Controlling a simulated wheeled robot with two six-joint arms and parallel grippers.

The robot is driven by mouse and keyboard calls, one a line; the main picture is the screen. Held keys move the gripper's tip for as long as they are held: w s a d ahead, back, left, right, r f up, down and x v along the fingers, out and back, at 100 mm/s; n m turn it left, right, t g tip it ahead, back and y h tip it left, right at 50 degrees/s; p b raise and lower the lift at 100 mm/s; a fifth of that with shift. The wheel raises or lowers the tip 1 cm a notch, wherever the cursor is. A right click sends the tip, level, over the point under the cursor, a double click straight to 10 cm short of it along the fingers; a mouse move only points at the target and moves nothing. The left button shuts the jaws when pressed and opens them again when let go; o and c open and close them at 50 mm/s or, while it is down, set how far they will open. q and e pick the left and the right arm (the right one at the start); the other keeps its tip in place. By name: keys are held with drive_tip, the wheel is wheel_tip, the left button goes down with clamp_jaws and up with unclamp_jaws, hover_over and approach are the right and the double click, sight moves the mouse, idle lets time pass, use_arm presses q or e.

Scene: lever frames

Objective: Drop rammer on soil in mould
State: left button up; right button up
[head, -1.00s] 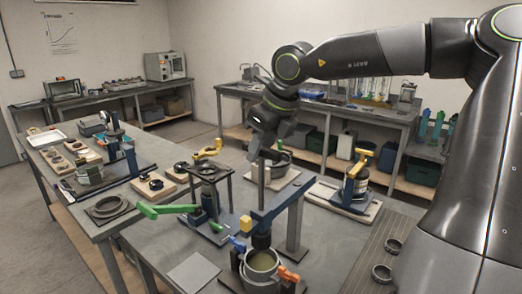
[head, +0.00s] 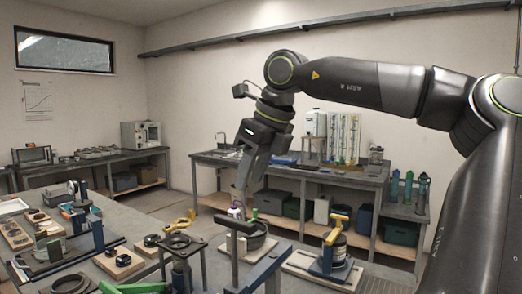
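The rammer (head: 235,251) shows as a dark upright rod with a short crossbar at its top, standing by a blue frame (head: 262,270) at the bottom centre of the head view. My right gripper (head: 241,200) points down just above the rammer's top. I cannot tell whether its fingers are apart or touch the rod. My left gripper is out of view.
A black stand (head: 181,246) and a green lever (head: 134,288) are left of the rammer. A yellow-handled device (head: 335,240) stands to the right. Side benches (head: 290,172) line the wall.

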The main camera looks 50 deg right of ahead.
drive_tip(key=v, duration=0.5)
drive_tip(key=shift+r, duration=0.25)
drive_tip(key=shift+c, duration=0.5)
